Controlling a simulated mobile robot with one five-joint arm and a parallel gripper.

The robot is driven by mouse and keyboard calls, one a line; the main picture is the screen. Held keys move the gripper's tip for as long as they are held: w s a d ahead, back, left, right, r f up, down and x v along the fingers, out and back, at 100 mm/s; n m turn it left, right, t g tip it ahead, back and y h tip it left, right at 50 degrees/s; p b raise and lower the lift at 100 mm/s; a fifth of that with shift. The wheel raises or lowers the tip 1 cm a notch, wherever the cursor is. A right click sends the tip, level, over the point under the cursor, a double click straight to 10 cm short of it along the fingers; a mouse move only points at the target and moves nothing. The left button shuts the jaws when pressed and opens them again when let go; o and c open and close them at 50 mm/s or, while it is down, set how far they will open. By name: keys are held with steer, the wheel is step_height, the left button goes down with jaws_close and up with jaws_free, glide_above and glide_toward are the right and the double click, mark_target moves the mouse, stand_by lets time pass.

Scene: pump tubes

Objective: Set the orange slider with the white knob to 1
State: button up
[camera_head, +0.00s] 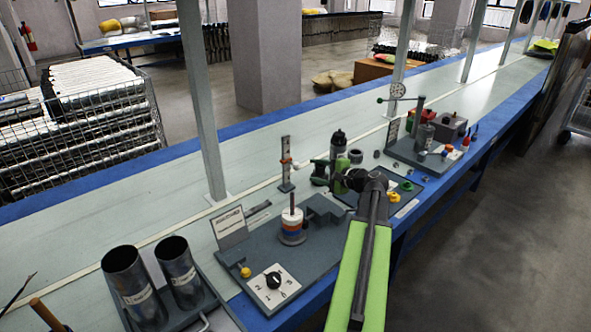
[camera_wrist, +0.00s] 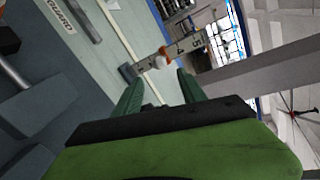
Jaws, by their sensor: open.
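The orange slider (camera_head: 286,160) sits around the middle of a thin upright scale post (camera_head: 286,146) on a small dark base. In the wrist view the orange slider (camera_wrist: 164,51) shows with its white knob (camera_wrist: 160,62), and large digits on the scale lie beyond it, toward the post's top. Which mark the slider is at cannot be read. My gripper (camera_head: 318,172) is to the right of the post in the head view. In the wrist view my gripper (camera_wrist: 160,77) is open, its green fingers on either side below the knob, with nothing between them.
Metal cups (camera_head: 180,272) are at the left. A white pillar (camera_head: 203,110) rises behind. The belt behind the post is clear.

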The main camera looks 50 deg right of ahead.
mark_target(299, 167)
steer(key=b+x, duration=0.2)
steer(key=x, duration=0.9)
steer(key=shift+d+f, duration=0.1)
steer(key=shift+d, duration=0.05)
jaws_close()
stand_by(0.8)
